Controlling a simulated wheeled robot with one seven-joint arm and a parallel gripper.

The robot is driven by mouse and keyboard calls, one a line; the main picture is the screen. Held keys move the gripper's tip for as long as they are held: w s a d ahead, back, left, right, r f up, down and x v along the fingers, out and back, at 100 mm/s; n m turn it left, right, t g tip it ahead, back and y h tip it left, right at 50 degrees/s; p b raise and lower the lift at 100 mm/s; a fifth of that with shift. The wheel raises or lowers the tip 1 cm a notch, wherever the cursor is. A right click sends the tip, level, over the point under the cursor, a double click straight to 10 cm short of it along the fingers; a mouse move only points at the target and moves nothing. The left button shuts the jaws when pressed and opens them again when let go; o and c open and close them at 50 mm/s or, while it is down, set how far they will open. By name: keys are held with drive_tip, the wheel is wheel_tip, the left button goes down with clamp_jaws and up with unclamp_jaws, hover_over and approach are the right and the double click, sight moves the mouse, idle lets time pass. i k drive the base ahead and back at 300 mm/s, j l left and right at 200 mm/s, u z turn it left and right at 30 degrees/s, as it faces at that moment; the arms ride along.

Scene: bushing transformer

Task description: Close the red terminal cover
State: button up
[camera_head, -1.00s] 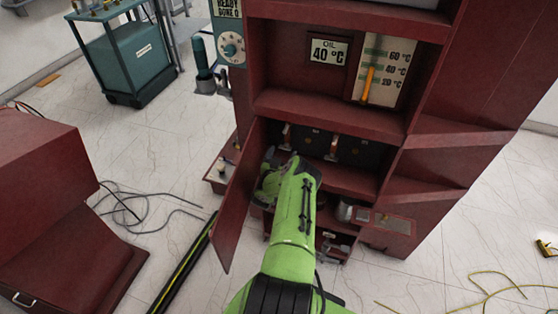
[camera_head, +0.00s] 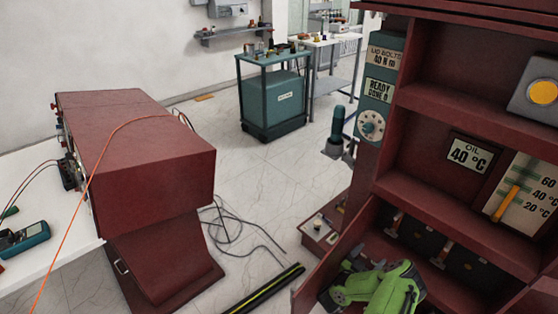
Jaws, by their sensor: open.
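The red terminal cover (camera_head: 325,268) is a dark red hinged panel on the left of the cabinet's lower compartment, at the bottom right of the head view. It stands swung open, away from the compartment. My green arm reaches up from the bottom edge, and its end with my gripper (camera_head: 336,296) is on the inner side of the cover, close to it. The gripper is open, but its fingertips are mostly hidden. I cannot tell whether it touches the cover. The lower part of the cover is cut off by the frame. Copper-coloured terminals (camera_head: 441,255) show inside the compartment.
A red cabinet (camera_head: 150,150) with a sloped base stands at the left, beside a white table (camera_head: 55,258) with a meter (camera_head: 24,238). A teal cart (camera_head: 272,100) stands behind. Loose cables (camera_head: 235,225) and a black-and-yellow strip (camera_head: 265,290) lie on the floor left of the cover.

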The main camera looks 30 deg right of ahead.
sight(305, 299)
drive_tip(key=k, duration=1)
